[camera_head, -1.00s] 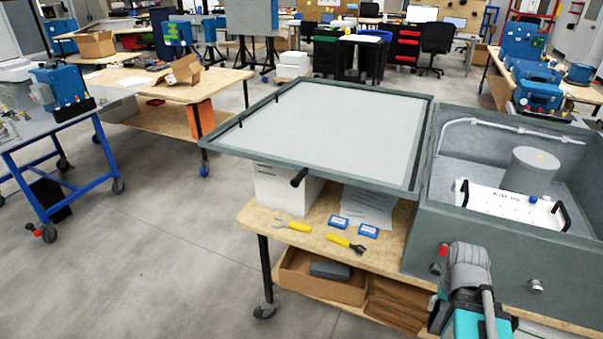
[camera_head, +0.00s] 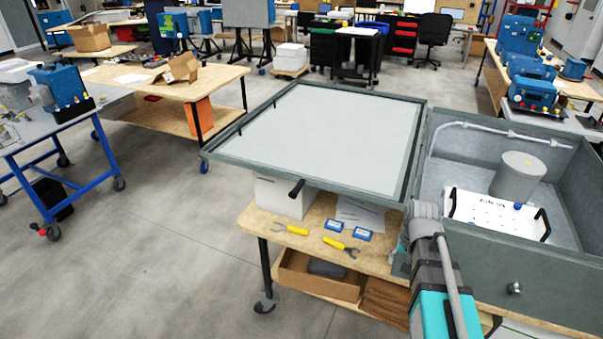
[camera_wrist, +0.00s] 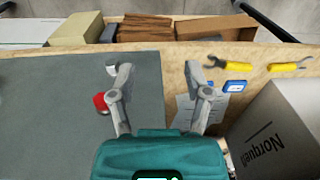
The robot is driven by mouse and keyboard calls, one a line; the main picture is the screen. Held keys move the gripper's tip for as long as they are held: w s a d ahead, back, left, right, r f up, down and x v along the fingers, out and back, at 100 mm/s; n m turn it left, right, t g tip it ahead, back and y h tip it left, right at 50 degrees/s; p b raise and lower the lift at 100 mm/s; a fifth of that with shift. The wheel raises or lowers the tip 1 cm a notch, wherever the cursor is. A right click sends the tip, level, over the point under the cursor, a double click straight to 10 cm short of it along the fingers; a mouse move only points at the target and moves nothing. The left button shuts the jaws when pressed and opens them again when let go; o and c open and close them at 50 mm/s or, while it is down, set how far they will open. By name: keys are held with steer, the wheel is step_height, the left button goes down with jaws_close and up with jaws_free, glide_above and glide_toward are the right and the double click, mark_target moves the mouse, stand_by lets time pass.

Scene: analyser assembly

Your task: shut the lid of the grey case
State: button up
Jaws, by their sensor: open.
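The grey case (camera_head: 465,275) stands at the right of the bench with its top open. Its lid (camera_head: 330,135) is swung out to the left and lies nearly flat, pale inner face up.
In the case are a grey cylinder (camera_head: 517,177) and a white panel (camera_head: 495,213). Under the lid are a white box (camera_head: 285,193), papers (camera_head: 360,213), two blue boxes (camera_head: 361,234) and yellow-handled tools (camera_head: 341,246). A cardboard tray (camera_head: 320,280) is on the shelf below.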

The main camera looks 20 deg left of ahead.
steer(key=w+a+r+y+p, duration=0.1)
steer(key=w+a+r+p, duration=0.3)
steer(key=a+r+p, duration=0.3)
steer(key=w+a+r+p, duration=0.4)
steer(key=a+r+p, duration=0.25)
steer(key=a, duration=0.25)
step_height(320, 180, up, 11)
steer(key=p, duration=0.9)
glide_above(298, 186)
steer(key=d, duration=0.3)
steer(key=shift+s+a+m+y, duration=0.1)
steer(key=shift+s+m+y, duration=0.05)
steer(key=shift+m+y, duration=0.2)
steer(key=shift+f, duration=0.2)
steer(key=b+x, duration=1.3)
steer(key=shift+f, duration=0.3)
jaws_close()
